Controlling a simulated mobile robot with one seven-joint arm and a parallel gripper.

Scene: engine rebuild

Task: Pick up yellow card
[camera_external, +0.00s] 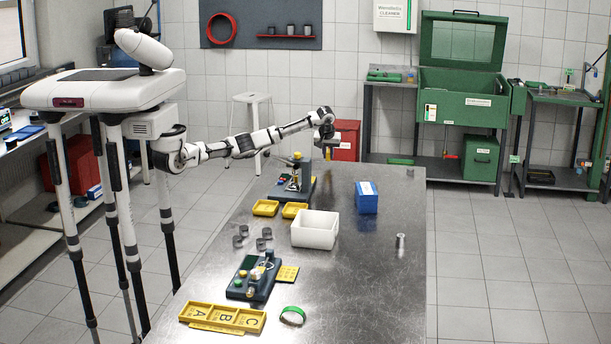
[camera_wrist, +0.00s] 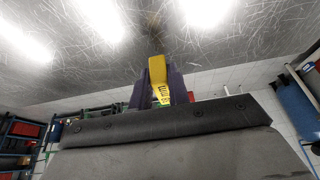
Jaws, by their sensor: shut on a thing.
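The yellow card (camera_wrist: 157,68) is between the two dark fingers of my gripper (camera_wrist: 159,80) in the wrist view. My gripper is shut on it. The card's lower part shows dark printed marks, too small to read surely. In the external view my gripper (camera_external: 328,133) is held above the far part of the metal table, right of the dark press stand.
The metal table (camera_external: 375,260) holds a white bin (camera_external: 315,229), a blue box (camera_external: 366,198), a dark press stand (camera_external: 296,178), yellow trays (camera_external: 265,208), and a yellow A-B-C tray (camera_external: 222,318). The table's right side is mostly clear.

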